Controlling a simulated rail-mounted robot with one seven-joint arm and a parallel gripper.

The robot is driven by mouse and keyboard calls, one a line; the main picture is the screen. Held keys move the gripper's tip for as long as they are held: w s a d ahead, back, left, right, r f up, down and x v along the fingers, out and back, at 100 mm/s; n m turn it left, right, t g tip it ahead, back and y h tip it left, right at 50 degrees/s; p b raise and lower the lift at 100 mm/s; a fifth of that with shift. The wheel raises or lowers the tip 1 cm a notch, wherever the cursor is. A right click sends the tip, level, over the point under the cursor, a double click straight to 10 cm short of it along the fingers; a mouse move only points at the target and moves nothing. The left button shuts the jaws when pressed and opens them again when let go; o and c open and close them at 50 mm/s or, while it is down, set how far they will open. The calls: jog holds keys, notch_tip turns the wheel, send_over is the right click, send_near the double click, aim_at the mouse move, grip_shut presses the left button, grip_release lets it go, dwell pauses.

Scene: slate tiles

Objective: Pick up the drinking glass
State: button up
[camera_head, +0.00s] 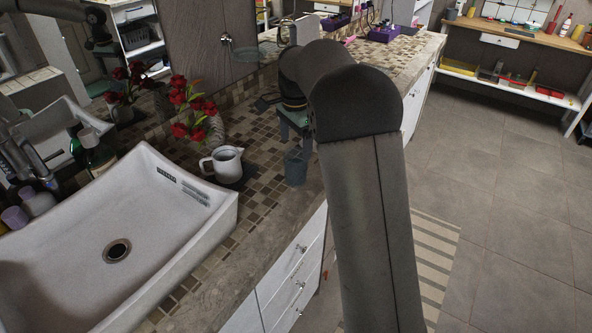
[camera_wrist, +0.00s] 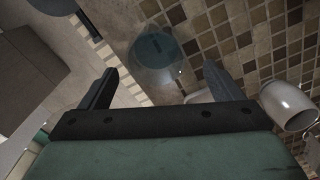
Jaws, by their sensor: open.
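The drinking glass (camera_head: 295,168) is a bluish-grey see-through cup. It stands upright near the front edge of the tiled counter, beside the white pitcher. My gripper (camera_head: 296,128) is above and just behind it, partly hidden by my own arm in the head view. In the wrist view, the glass (camera_wrist: 158,52) shows from above, beyond the gap between the fingers. My gripper (camera_wrist: 160,78) is open with nothing between its two dark fingers. The glass looks apart from the fingers.
A white pitcher (camera_head: 224,160) stands left of the glass; it also shows in the wrist view (camera_wrist: 290,105). A white sink (camera_head: 150,215) and red flowers (camera_head: 190,105) are further left. The counter (camera_head: 262,200) drops off at its front edge above white drawers (camera_head: 290,275).

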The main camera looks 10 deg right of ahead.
aim_at(296, 166)
notch_tip(296, 166, down, 3)
jog(key=shift+f, duration=0.1)
jog(key=shift+s+f+p, duration=0.15)
jog(key=shift+f+p, duration=0.1)
jog(key=shift+f, duration=1.1)
jog(key=shift+s+f+p, duration=0.15)
jog(key=shift+f+p, duration=0.1)
jog(key=shift+f, duration=1.1)
jog(key=c, duration=1.2)
jog(key=shift+c, duration=0.5)
jog(key=shift+r, duration=0.15)
